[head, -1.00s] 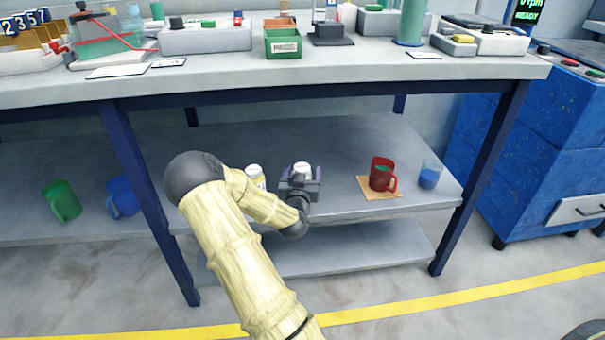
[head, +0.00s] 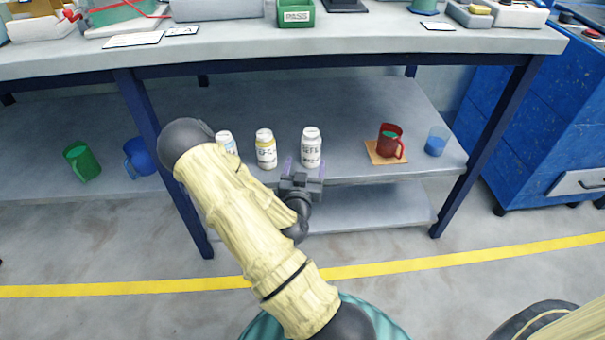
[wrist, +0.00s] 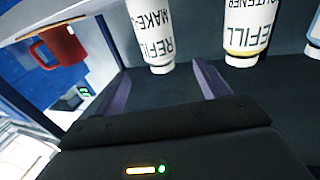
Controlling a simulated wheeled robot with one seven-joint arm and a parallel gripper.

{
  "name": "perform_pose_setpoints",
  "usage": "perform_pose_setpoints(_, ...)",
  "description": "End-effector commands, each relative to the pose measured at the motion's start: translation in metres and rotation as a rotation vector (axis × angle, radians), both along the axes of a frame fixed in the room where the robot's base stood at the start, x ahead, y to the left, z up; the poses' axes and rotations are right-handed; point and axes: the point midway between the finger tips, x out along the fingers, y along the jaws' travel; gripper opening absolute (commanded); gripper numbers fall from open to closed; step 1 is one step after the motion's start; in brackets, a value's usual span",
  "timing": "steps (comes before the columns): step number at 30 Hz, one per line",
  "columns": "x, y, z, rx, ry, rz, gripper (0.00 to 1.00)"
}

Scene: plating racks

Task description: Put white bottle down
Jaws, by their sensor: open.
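A white bottle (head: 311,147) with dark lettering stands upright on the middle shelf. My gripper (head: 304,167) is open and empty, just in front of it at the shelf's front edge. In the wrist view the white bottle (wrist: 152,36) stands beyond the two spread purple fingers (wrist: 165,88), apart from them, with its lettering "REFILL MAKE-" showing.
A yellow-banded bottle (head: 265,149) and a blue-labelled bottle (head: 227,143) stand to its left. A red mug (head: 390,140) on a tan mat (head: 376,157) and a blue-filled beaker (head: 436,142) stand to the right. The workbench top (head: 330,42) overhangs the shelf (head: 355,160).

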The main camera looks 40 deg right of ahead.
Motion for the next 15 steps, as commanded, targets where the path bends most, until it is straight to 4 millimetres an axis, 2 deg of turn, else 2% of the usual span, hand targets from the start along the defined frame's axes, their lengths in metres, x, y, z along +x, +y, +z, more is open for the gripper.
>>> perform_pose_setpoints(4,-0.019,0.02,0.003,0.001,0.005,0.002,0.74)
perform_pose_setpoints(15,-0.032,0.033,0.0,0.0,-0.001,0.0,0.74)
